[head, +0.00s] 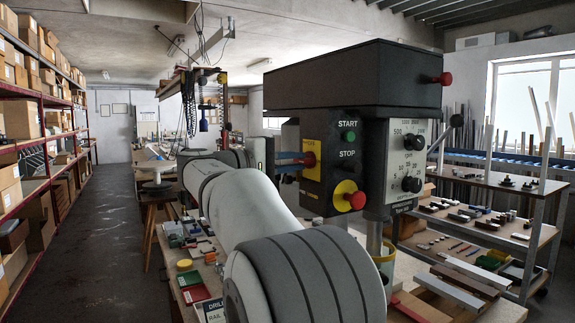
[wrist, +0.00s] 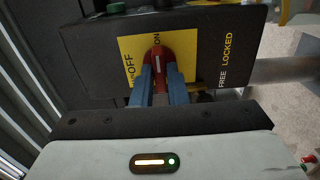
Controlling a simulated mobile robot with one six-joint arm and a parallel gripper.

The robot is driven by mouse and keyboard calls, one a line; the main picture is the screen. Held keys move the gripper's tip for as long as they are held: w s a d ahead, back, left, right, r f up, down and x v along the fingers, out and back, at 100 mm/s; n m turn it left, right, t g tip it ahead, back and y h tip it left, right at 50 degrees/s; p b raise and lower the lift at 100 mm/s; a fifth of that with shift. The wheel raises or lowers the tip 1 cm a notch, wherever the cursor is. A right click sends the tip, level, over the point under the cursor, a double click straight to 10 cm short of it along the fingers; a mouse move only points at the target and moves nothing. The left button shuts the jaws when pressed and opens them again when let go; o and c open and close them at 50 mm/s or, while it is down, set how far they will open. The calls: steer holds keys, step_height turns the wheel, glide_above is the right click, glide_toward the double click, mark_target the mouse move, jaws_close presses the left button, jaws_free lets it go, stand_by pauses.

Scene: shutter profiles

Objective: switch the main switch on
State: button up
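The main switch (wrist: 157,60) is a red knob with a white line on a yellow plate (wrist: 186,50). In the wrist view OFF is printed on the plate's left and ON at its top. The knob stands upright there, its white line pointing up toward ON. My gripper (wrist: 161,78) has its two blue fingers on either side of the knob, with red filling the space between them; they appear shut on it. In the head view the gripper (head: 299,159) reaches from the left to the switch (head: 309,159) on the drill's control box, and the fingers partly hide it.
The control box also has a green START button (head: 350,136), a STOP button and a red emergency stop (head: 356,200). Two black dials (head: 414,142) sit to the right. A bench (head: 406,268) with loose parts lies below. FREE and LOCKED are printed beside the plate.

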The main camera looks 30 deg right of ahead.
steer(key=o, duration=0.4)
steer(key=a+b, duration=0.1)
steer(key=a, duration=0.6)
steer(key=shift+w+a, duration=0.25)
steer(key=shift+a, duration=0.15)
